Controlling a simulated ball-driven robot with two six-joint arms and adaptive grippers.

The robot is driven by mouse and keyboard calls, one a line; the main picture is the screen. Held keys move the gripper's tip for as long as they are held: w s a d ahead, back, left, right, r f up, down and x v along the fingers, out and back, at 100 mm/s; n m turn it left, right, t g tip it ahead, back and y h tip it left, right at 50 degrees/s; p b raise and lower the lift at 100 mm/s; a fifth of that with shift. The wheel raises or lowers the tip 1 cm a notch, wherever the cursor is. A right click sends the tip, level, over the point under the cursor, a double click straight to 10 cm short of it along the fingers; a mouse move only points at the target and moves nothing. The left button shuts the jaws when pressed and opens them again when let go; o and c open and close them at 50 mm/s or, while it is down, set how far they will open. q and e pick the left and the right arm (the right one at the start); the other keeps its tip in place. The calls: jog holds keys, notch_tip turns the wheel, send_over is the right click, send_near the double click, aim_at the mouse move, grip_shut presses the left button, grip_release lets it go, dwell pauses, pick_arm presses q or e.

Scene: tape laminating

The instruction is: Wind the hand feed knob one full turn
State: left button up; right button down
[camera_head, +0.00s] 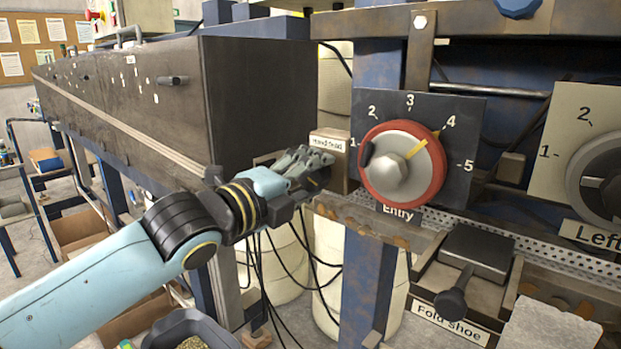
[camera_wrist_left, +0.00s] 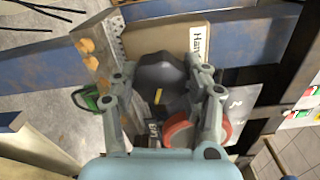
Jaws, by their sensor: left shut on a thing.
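The hand feed knob is a dark lobed knob (camera_wrist_left: 160,72) on a beige box, with a short yellow mark on its face, in the left wrist view. My left gripper (camera_wrist_left: 158,82) has its fingers on both sides of the knob and is shut on it. In the head view my left gripper (camera_head: 312,168) is at the front of the small beige box (camera_head: 331,140) labelled "Hand feed", and its fingers hide most of the knob. My right gripper is in neither view.
Right of the box is the red-ringed Entry dial (camera_head: 398,171), its yellow pointer near 4. A second dial (camera_head: 603,180) is at the right edge. A black-knobbed lever (camera_head: 453,301) stands by the fold shoe label. A long dark cabinet (camera_head: 258,100) is behind my arm.

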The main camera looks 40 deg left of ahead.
pick_arm(q)
jog(key=shift+f+m+b, duration=0.1)
jog(key=shift+m+b, duration=0.25)
jog(key=shift+m, duration=1.55)
jog(key=o, duration=1.2)
jog(key=shift+s, duration=0.1)
jog(key=shift+s+a, duration=0.15)
jog(key=shift+s, duration=1.8)
jog(key=shift+s+a, duration=0.15)
jog(key=shift+s, duration=1.85)
jog(key=shift+s+a, duration=0.15)
jog(key=shift+s, duration=1.8)
